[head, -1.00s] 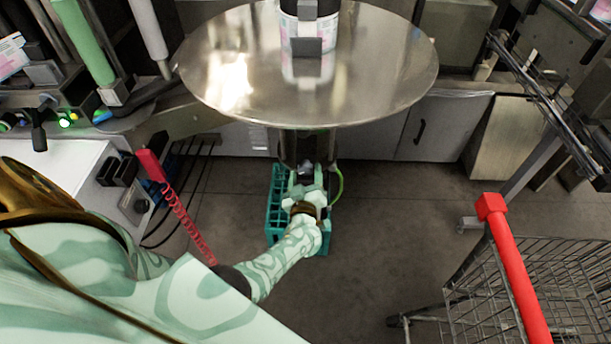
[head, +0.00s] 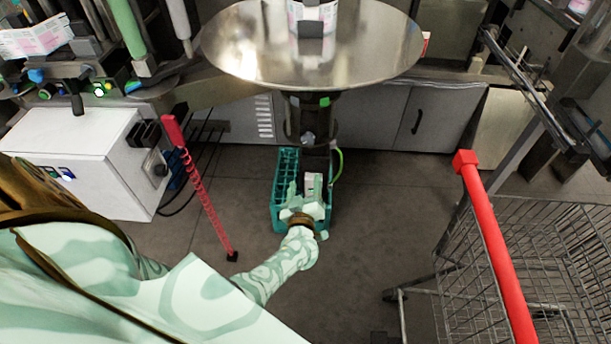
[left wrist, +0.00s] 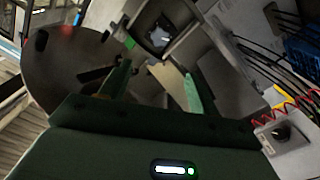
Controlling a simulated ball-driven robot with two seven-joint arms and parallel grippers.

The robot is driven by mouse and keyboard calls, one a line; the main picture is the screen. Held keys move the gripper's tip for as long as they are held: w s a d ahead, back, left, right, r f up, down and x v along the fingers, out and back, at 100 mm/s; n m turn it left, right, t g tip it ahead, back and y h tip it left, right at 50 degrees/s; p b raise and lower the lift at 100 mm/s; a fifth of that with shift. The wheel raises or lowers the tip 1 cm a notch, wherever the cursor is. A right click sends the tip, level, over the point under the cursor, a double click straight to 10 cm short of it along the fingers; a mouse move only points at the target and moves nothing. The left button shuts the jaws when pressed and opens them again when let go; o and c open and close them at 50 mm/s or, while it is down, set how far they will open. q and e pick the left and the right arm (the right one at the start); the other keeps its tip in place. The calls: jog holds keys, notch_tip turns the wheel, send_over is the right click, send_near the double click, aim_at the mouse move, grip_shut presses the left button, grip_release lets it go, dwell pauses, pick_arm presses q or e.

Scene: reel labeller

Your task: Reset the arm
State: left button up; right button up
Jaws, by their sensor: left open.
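My left arm comes in from the left, pale green with swirls. Its gripper (head: 308,190) is over the teal crate (head: 284,213) below the round steel table. In the left wrist view its two dark green fingers (left wrist: 155,80) stand apart with nothing held between them. A small pale item (head: 313,181) shows just past the gripper in the head view; I cannot tell what it is. My right gripper is not in view.
The round steel table (head: 312,62) stands above the crate and holds a labelled container (head: 312,14). A wire cart with a red handle (head: 495,250) is at the right. A white box (head: 85,150) and a red coiled cord (head: 198,190) are at the left. Open floor lies between.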

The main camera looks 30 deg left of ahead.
pick_arm(q)
jog(key=shift+w+f, duration=0.1)
jog(key=shift+f, duration=0.05)
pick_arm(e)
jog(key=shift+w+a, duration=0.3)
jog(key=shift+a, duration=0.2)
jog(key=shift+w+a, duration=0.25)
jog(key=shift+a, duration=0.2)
pick_arm(q)
jog(key=d+f+m+g+h, duration=0.1)
jog(key=d+f+m+h, duration=0.5)
jog(key=f, duration=0.2)
jog(key=s+d+f+m+g+h, duration=0.2)
jog(key=s+f, duration=0.3)
jog(key=s+d+f+m+g+h, duration=0.1)
jog(key=s+d+f+m+g, duration=0.15)
jog(key=s+f, duration=0.3)
jog(key=s+a+f+m+g, duration=0.1)
jog(key=s+f+g, duration=0.2)
jog(key=s, duration=0.9)
jog(key=s+a+f+m+g, duration=0.1)
jog(key=s+f+m+g, duration=0.1)
jog(key=s, duration=1.1)
jog(key=s+a+f+m+g, duration=0.2)
jog(key=s+f+g, duration=0.2)
jog(key=s, duration=0.9)
jog(key=shift+f, duration=0.3)
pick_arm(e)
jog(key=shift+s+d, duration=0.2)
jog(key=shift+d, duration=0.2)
